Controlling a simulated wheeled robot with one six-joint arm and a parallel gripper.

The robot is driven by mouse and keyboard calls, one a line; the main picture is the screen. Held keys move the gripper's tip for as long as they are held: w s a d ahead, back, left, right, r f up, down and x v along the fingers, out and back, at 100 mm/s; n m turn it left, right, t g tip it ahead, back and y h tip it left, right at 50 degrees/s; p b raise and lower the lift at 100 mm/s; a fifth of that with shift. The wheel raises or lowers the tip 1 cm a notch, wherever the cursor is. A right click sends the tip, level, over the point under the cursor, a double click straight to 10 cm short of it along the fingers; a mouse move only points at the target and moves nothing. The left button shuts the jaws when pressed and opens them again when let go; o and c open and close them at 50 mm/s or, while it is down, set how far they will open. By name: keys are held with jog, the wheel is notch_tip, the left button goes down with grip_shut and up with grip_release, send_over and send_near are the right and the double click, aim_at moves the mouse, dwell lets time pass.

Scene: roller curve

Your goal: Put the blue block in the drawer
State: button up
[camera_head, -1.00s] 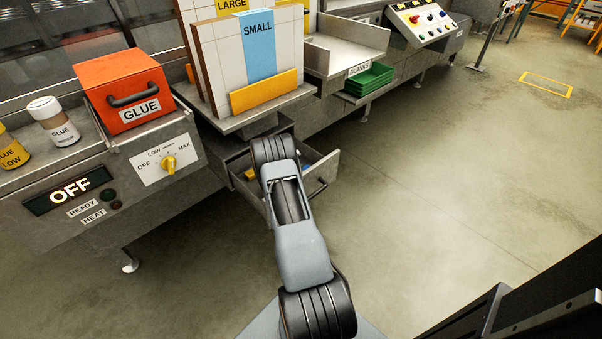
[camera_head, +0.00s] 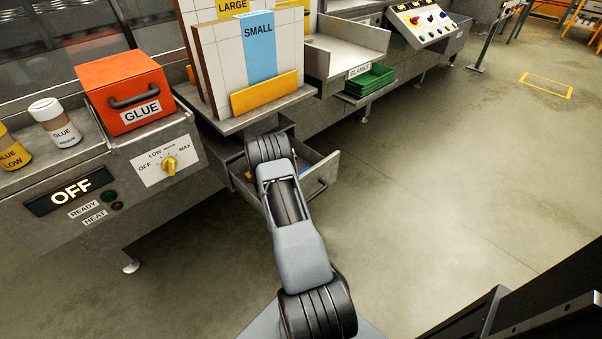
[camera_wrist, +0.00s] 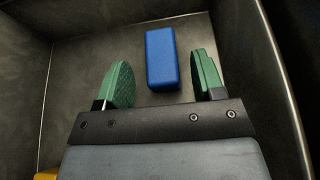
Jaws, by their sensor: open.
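The blue block (camera_wrist: 161,58) lies on the bare grey floor of the open metal drawer (camera_wrist: 282,75) in the wrist view. My gripper (camera_wrist: 163,82) is above it, with its two green finger pads apart on either side of the block in the picture. A gap shows between each pad and the block, and nothing is held. In the head view the drawer (camera_head: 322,178) is pulled out below the sign shelf.
A yellow thing (camera_wrist: 46,174) shows at the lower left of the wrist view. The drawer walls stand close around my gripper. A shelf with signs (camera_head: 262,111) overhangs the drawer. An orange glue box (camera_head: 125,90) stands at left. The floor (camera_head: 430,190) at right is clear.

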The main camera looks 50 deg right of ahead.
jog(key=p+v, duration=0.1)
jog(key=v, duration=0.8)
jog(key=shift+a, duration=0.1)
jog(key=shift+a+r, duration=0.35)
jog(key=shift+r, duration=0.1)
jog(key=s+a+r+m+t+y, duration=0.1)
jog(key=s+a+r+m+y, duration=0.3)
jog(key=a, duration=0.6)
jog(key=s+a+r+m+t+y, duration=0.1)
jog(key=s+a+r+m+y, duration=0.4)
jog(key=a+r, duration=0.5)
jog(key=s+a+r+m+t+y, duration=0.2)
jog(key=s+a+r+m+y, duration=0.2)
jog(key=s+a+r+m, duration=0.4)
jog(key=shift+s+a+r, duration=0.2)
jog(key=shift+s+a, duration=0.15)
jog(key=shift+a, duration=0.65)
